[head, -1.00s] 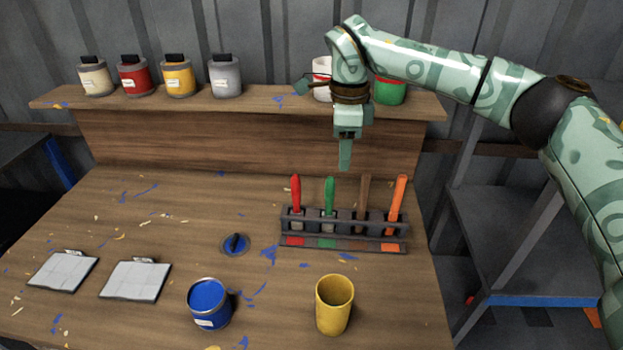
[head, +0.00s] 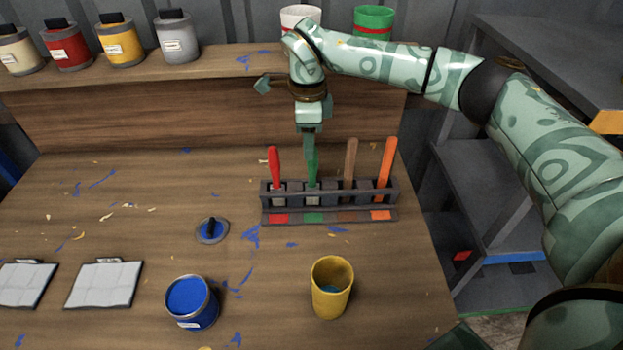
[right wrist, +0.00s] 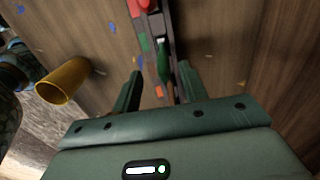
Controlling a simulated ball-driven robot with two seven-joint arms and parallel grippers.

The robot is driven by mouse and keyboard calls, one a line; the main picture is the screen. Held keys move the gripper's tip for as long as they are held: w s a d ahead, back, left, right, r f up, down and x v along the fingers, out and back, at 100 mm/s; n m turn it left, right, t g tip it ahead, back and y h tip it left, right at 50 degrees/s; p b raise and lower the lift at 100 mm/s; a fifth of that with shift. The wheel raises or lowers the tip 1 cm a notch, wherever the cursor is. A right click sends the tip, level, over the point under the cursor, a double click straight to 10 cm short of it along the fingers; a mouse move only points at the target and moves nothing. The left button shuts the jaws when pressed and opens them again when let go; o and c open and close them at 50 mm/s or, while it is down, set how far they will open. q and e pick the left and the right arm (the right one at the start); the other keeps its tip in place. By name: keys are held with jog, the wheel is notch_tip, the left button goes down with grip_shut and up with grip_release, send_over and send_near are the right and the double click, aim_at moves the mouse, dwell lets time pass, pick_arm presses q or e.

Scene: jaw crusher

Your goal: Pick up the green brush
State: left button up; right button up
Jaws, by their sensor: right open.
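The green brush (head: 313,173) stands upright in a dark rack (head: 330,215) on the table, second from the left. My right gripper (head: 310,152) points down over its handle and partly hides it in the head view. In the right wrist view the green brush (right wrist: 163,62) shows between the two fingertips of the open right gripper (right wrist: 160,70). I cannot tell whether a finger touches it. My left gripper is not in view.
A red brush (head: 274,168) stands left of the green one; a brown (head: 350,165) and an orange brush (head: 386,165) stand right. A yellow cup (head: 331,288) and an open blue paint can (head: 192,304) are in front. A shelf (head: 230,62) with cans is behind.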

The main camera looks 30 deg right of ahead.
jog(key=b, duration=0.2)
send_over(312, 178)
jog(key=f, duration=0.5)
jog(key=shift+w+d+f, duration=0.2)
jog(key=shift+w+d, duration=0.1)
jog(key=shift+w, duration=0.1)
jog(key=shift+r, duration=0.15)
grip_shut()
